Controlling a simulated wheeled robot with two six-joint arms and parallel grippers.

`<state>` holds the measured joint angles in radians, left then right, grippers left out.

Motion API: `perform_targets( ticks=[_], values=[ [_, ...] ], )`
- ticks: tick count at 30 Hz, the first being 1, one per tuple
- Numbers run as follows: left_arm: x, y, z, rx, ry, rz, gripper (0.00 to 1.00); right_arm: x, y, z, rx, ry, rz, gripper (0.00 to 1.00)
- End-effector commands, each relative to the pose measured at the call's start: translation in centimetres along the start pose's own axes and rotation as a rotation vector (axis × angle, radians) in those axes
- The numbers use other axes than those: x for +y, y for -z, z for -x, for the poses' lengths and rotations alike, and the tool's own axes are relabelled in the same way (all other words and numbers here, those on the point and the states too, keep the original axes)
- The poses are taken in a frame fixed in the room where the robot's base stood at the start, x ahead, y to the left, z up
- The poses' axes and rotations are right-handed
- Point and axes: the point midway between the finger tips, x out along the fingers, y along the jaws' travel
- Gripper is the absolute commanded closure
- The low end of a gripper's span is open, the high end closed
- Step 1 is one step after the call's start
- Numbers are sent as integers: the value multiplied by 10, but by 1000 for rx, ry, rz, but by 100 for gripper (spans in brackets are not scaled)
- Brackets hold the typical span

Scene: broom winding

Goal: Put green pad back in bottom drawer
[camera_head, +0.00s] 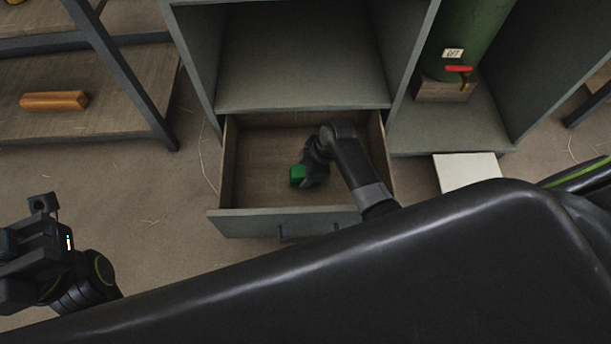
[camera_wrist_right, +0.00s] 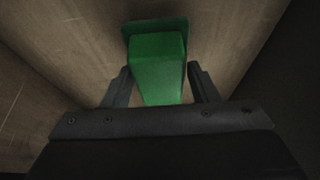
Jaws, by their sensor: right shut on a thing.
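The green pad (camera_head: 297,175) is a small green block inside the open bottom drawer (camera_head: 240,190). My right gripper (camera_head: 308,172) reaches down into the drawer and is shut on the pad. In the right wrist view the green pad (camera_wrist_right: 158,65) sits between the two fingers of my right gripper (camera_wrist_right: 162,88), with a wider green plate at its far end. The drawer's wooden floor shows behind it. I cannot tell whether the pad touches that floor. My left gripper (camera_head: 35,235) is at the lower left, outside the drawer; its fingers are not clear.
The grey cabinet (camera_head: 300,90) stands over the drawer with an open compartment. A green cylinder (camera_head: 465,35) with a red-handled valve stands right. A white flat panel (camera_head: 467,171) lies right of the drawer. A shelf at left holds an orange block (camera_head: 54,101).

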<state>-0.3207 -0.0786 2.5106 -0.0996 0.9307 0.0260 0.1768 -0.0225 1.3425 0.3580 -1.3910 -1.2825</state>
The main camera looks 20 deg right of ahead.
Motion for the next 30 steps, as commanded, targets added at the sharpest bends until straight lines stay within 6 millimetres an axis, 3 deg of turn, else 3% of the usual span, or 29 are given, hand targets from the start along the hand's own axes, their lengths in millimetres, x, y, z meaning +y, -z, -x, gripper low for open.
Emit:
perform_targets(
  ticks=[3,16,17,21,30],
  values=[
    [1,-1,13,7,8,-13,72,0,-8,-19,0,0,0,68],
    [2,-2,10,25,29,-20,72,0,-9,-22,0,0,1,68],
    [2,-2,9,24,29,-20,72,0,-9,-22,0,0,1,42],
    [2,-2,10,21,27,-21,72,0,-9,-22,0,0,1,24],
    [2,-2,10,17,26,-21,72,0,-9,-20,0,-1,1,24]
  ],
)
